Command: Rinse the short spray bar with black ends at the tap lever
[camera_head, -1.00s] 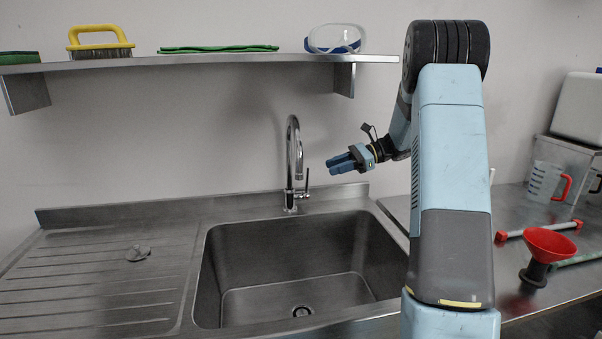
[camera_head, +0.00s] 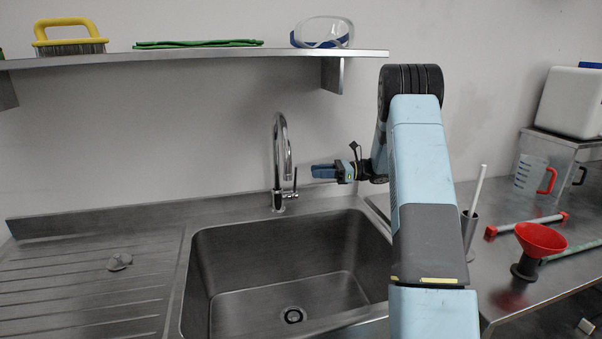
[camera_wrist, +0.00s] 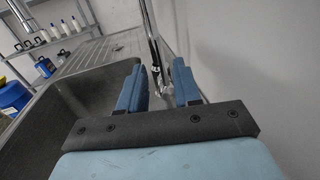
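The chrome tap (camera_head: 281,160) stands behind the sink, with its thin tap lever (camera_head: 295,184) on its right side. My gripper (camera_head: 314,171) is just right of the tap, at about lever height, with its fingers pointing left. In the wrist view, its two blue fingers (camera_wrist: 158,76) are apart with nothing held. The tap (camera_wrist: 150,30) shows beyond the gap between them; contact is not visible. I see no short spray bar with black ends. A bar with red ends (camera_head: 526,225) lies on the right counter.
The sink basin (camera_head: 290,275) is empty. A small grey object (camera_head: 119,262) lies on the drainboard. On the right counter stand a red funnel (camera_head: 541,238), a jug (camera_head: 530,175) and a holder (camera_head: 469,232) with a white rod (camera_head: 479,187). A shelf (camera_head: 200,57) hangs above.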

